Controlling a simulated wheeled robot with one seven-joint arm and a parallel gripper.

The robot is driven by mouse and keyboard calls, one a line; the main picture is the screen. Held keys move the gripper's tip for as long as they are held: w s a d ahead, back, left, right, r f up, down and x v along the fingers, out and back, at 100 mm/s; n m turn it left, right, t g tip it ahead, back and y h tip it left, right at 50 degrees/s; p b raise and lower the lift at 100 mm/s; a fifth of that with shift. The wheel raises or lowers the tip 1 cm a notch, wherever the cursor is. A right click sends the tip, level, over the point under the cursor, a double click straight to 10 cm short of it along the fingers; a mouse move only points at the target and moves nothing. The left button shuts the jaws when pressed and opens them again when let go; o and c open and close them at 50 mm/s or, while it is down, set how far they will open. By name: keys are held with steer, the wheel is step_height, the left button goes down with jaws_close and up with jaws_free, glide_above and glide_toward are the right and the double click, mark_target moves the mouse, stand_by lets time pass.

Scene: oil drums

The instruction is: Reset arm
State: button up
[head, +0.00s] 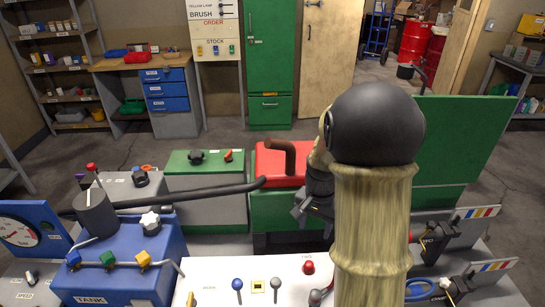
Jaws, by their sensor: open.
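My arm rises in the right middle of the head view, with a pale, wood-streaked link and a large black joint on top. My gripper (304,212) shows as a dark, blocky shape just left of the arm, partly hidden behind it. It is open, and I see nothing held in it. It is near the red-topped green machine (284,176) with a brown bent pipe, and I cannot tell whether it touches it.
A blue tank (125,265) with coloured valves stands front left. A white panel (245,285) with levers is front centre. Two black-handled devices (440,232) lie at right. A green cabinet (268,60), a workbench and shelves stand behind. Red drums (415,42) are beyond the doorway. Grey floor lies between.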

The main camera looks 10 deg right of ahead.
steer(key=s+a+r+n+t, duration=0.2)
steer(key=s+a+n, duration=0.6)
steer(key=s+a, duration=0.1)
steer(key=shift+s+a+n+t, duration=0.15)
steer(key=shift+s+n+t, duration=0.2)
steer(key=shift+s, duration=0.3)
steer(key=shift+c, duration=0.2)
